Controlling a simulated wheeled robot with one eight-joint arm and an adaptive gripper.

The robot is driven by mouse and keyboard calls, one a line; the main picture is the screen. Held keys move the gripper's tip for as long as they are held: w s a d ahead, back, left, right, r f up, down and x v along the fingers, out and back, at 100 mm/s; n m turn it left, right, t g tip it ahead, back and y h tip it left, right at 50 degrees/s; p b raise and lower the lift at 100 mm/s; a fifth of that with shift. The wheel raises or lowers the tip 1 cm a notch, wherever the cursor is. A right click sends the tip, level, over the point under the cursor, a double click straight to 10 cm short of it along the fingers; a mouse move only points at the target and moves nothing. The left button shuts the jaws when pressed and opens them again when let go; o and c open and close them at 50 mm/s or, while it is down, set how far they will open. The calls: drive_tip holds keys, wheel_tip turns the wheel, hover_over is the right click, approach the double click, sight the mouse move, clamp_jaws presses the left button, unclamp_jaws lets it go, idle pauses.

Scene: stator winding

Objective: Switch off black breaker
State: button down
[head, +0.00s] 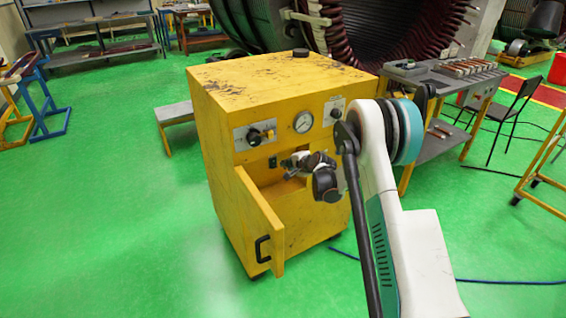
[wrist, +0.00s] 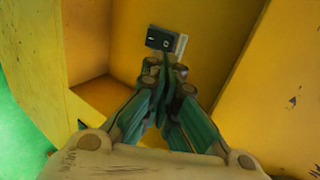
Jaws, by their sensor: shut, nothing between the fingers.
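In the wrist view a small black breaker (wrist: 159,39) with light marks on its face sits against yellow metal, with a pale piece at its right side. My gripper (wrist: 168,64) is shut and empty, its fingertips just below the breaker in the picture. I cannot tell whether they touch it. In the head view my gripper (head: 288,164) is at the front of the yellow cabinet (head: 227,180), by its upper opening. A small black part (head: 272,162) shows just left of the gripper there; I cannot tell for certain that it is the same breaker.
The cabinet door (head: 258,225) stands open toward the front, left of my arm. A gauge (head: 303,122) and knobs are on the panel above. A workbench (head: 440,80) stands behind my arm to the right.

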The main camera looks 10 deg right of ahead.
drive_tip(key=v, duration=0.3)
drive_tip(key=p+v, duration=0.1)
drive_tip(key=v, duration=0.1)
drive_tip(key=shift+s+r, duration=0.1)
drive_tip(key=shift+r, duration=0.5)
drive_tip(key=s+a+r+n+g+h, duration=0.1)
drive_tip(key=s+a+r+n, duration=0.15)
drive_tip(key=s+r, duration=0.8)
drive_tip(key=s+a+r+n+g, duration=0.15)
drive_tip(key=s+r+n, duration=0.25)
drive_tip(key=s+r, duration=0.65)
drive_tip(key=s+r+n+g+h, duration=0.1)
drive_tip(key=s+n, duration=0.6)
drive_tip(key=s, duration=2.2)
drive_tip(key=shift+d+r+n+g+h, duration=0.25)
drive_tip(key=shift+n+g+h, duration=0.1)
drive_tip(key=shift+h, duration=0.55)
drive_tip(key=shift+a, duration=0.1)
